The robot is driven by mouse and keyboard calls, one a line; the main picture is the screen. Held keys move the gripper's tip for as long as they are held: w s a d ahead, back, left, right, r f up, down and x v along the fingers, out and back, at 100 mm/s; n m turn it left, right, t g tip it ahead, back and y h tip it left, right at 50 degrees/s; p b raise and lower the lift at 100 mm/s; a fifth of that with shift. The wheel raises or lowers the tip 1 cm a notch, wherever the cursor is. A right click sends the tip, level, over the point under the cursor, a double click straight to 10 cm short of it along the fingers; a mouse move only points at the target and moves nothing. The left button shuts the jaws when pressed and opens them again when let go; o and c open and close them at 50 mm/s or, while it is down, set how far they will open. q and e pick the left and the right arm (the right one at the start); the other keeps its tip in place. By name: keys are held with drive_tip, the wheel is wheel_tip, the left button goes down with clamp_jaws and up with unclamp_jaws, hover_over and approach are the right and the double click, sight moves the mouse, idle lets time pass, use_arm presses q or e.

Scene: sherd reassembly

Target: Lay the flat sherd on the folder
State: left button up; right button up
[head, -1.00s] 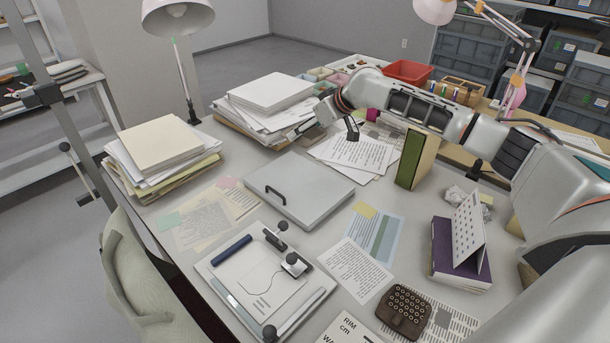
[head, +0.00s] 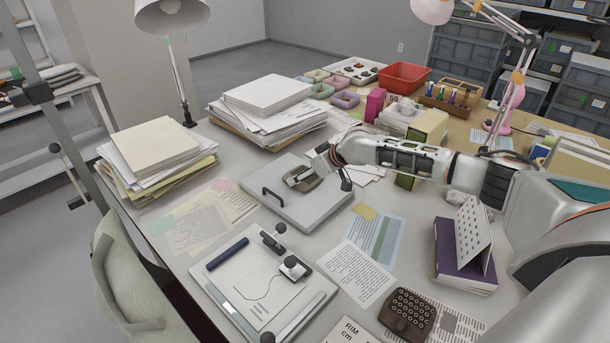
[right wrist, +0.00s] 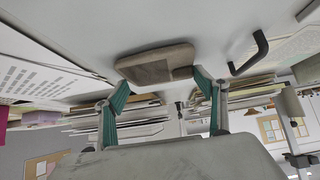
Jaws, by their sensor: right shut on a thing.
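The flat sherd (head: 307,185) is a brown, rounded plate, partly hidden by my gripper in the head view. It also shows in the right wrist view (right wrist: 152,67). My right gripper (head: 299,177) is shut on it over the grey flat folder (head: 325,208), which has a black handle. The gripper's teal pads (right wrist: 163,88) show at the sherd's edge in the right wrist view. The sherd lies near flat, close to the folder's surface; I cannot tell whether they touch. My left gripper is not in view.
Paper stacks stand behind (head: 268,105) and left (head: 155,150) of the folder. A clipboard-like board (head: 255,310) with black knobs lies in front. A dark studded piece (head: 408,312) lies front right, near a purple book (head: 462,255).

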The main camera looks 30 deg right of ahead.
drive_tip(key=shift+f, duration=0.2)
drive_tip(key=o, duration=1.1)
drive_tip(key=shift+r, duration=0.2)
drive_tip(key=shift+p+v, duration=1.35)
drive_tip(key=shift+v, duration=4.6)
